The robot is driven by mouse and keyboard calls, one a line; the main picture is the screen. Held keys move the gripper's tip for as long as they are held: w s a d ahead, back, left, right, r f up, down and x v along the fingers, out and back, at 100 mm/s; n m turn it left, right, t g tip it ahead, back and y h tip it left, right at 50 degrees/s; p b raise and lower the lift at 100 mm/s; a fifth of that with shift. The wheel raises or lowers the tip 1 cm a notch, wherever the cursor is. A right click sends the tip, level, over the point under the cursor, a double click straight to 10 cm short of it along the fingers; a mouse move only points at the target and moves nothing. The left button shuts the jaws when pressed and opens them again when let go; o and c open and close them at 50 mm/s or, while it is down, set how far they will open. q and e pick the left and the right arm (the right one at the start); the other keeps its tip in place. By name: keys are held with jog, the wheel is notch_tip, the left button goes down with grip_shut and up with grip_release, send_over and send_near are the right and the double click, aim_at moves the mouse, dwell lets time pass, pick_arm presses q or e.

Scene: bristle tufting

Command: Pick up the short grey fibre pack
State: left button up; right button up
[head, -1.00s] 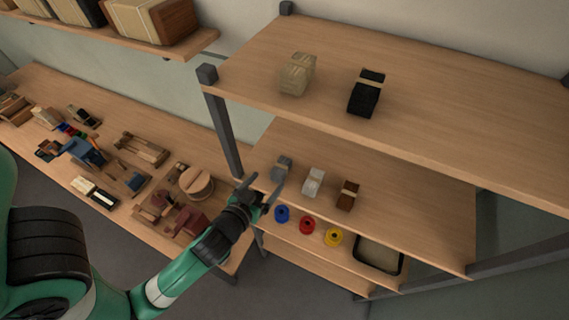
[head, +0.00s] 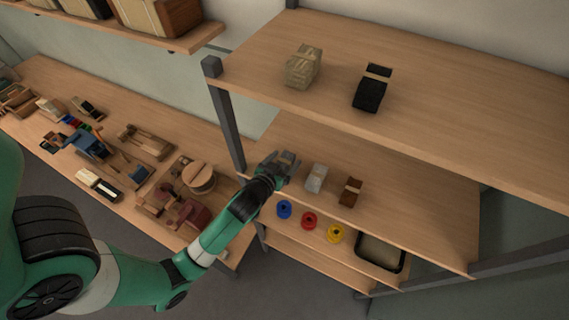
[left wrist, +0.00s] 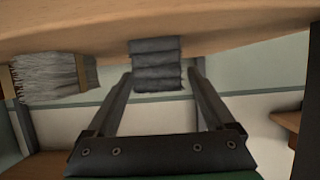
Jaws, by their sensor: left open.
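The short grey fibre pack (head: 288,157) sits at the left end of the middle shelf, partly hidden by my left gripper (head: 279,163). In the left wrist view the pack (left wrist: 156,66) is a dark grey ribbed block. It lies ahead, between the tips of the two open fingers (left wrist: 163,80). The fingers stand to either side of it with gaps, and nothing is gripped. My right gripper is in neither view.
A whitish pack (head: 316,178) and a brown pack (head: 350,191) stand right of the grey one. A pale pack (head: 303,67) and a black pack (head: 372,88) lie on the top shelf (head: 440,90). A shelf post (head: 228,125) rises left of the gripper.

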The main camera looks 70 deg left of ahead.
aim_at(285, 161)
pick_arm(q)
grip_shut()
dwell(0.3)
jog(key=shift+r, duration=0.1)
notch_tip(285, 161, up, 5)
jog(key=shift+f+p, duration=0.15)
jog(key=shift+p, duration=0.25)
notch_tip(285, 161, up, 5)
jog(key=p, duration=0.4)
